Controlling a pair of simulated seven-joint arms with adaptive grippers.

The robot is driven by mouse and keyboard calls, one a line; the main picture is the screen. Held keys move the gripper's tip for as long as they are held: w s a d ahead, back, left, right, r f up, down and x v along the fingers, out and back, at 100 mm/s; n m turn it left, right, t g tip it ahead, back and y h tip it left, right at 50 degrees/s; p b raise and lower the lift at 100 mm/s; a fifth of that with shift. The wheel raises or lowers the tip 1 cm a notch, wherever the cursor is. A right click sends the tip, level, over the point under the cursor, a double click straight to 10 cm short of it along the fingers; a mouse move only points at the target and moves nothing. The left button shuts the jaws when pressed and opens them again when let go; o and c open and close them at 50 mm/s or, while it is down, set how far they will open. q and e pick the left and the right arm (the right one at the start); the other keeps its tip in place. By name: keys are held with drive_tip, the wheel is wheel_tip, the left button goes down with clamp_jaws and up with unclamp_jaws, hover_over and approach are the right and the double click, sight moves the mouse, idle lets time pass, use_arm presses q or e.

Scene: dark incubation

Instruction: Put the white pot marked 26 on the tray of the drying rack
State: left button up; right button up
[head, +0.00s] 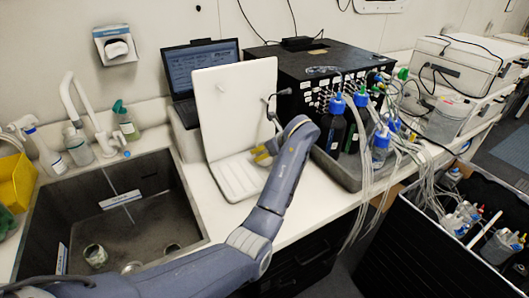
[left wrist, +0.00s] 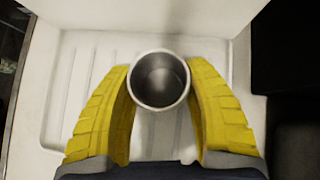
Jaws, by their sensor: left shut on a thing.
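My left gripper (head: 263,153) reaches in over the drying rack. In the left wrist view its yellow fingers (left wrist: 160,110) are shut on a round, open-topped pot (left wrist: 160,80). The pot looks grey and metallic inside, appears empty, and no number shows on it. The drying rack has an upright white back panel (head: 235,105) and a ribbed white tray (head: 238,180). The tray also shows below the pot in the left wrist view (left wrist: 82,85). I cannot tell whether the pot touches the tray. In the head view the pot is hidden. My right gripper is not in view.
A dark sink (head: 150,225) at left holds a small pot (head: 95,255) and other round items. A laptop (head: 202,62) stands behind the rack. Dark bottles (head: 333,128) with blue caps and tubing stand close to the right of my left arm. Bare counter lies before the rack.

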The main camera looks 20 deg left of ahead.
use_arm(q)
drive_tip(key=shift+f, duration=0.25)
drive_tip(key=o, duration=1.3)
drive_tip(key=shift+v, duration=2.85)
